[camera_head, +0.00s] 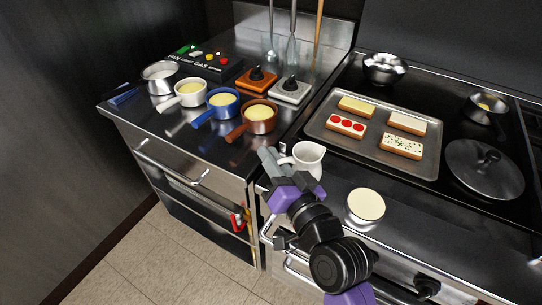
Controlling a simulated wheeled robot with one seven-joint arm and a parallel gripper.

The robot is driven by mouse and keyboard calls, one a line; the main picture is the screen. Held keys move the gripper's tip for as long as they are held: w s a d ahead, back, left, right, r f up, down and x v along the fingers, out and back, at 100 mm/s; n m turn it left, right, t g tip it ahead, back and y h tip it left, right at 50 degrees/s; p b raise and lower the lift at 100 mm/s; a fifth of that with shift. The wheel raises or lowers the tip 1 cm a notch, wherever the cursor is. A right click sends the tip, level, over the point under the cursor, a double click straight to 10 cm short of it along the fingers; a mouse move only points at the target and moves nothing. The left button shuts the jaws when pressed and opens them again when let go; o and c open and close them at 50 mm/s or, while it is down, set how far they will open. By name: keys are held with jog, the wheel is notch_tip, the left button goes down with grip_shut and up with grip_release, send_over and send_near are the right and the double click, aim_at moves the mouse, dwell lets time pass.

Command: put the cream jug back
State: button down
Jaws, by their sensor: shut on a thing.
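The white cream jug (308,156) is upright in the middle of the head view, near the boundary between the steel counter and the stove. Its handle is on the left side. My gripper (292,170), grey and purple, is shut on the jug from the near side. The gripper partly hides the jug's lower part, so I cannot tell whether its base touches the surface. A flat, round, cream-coloured disc (366,204) lies empty on the stove's front edge, to the right of my gripper and nearer.
A tray (427,168) of several decorated slices lies just beyond the jug. Small pans, one blue (222,103) and one copper (259,117), stand left. A lid (484,168) and metal bowls (385,68) are on the stove. Bare counter lies left of the jug.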

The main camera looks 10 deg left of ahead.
jog(key=c, duration=1.5)
grip_release()
jog(key=shift+r+p, duration=0.2)
jog(key=shift+p, duration=0.1)
jog(key=b+v, duration=0.2)
jog(key=v, duration=1)
jog(key=shift+f, duration=0.1)
jog(key=s+d+f+m+h, duration=0.1)
jog(key=s+d+f+h, duration=0.4)
jog(key=d, duration=0.3)
jog(key=s+d+f+m+h, duration=0.1)
jog(key=s+d+f+h, duration=0.1)
jog(key=s+d+f, duration=0.45)
jog(key=s+d+h, duration=0.1)
jog(key=s+d, duration=0.1)
jog(key=s, duration=0.3)
jog(key=s+d+r+h, duration=0.1)
jog(key=s+d, duration=0.1)
jog(key=s, duration=0.4)
jog(key=s+d+r+n+h, duration=0.1)
jog(key=s, duration=0.4)
jog(key=shift+s+d+h, duration=0.3)
jog(key=shift+s+d, duration=0.05)
jog(key=shift+d, duration=0.05)
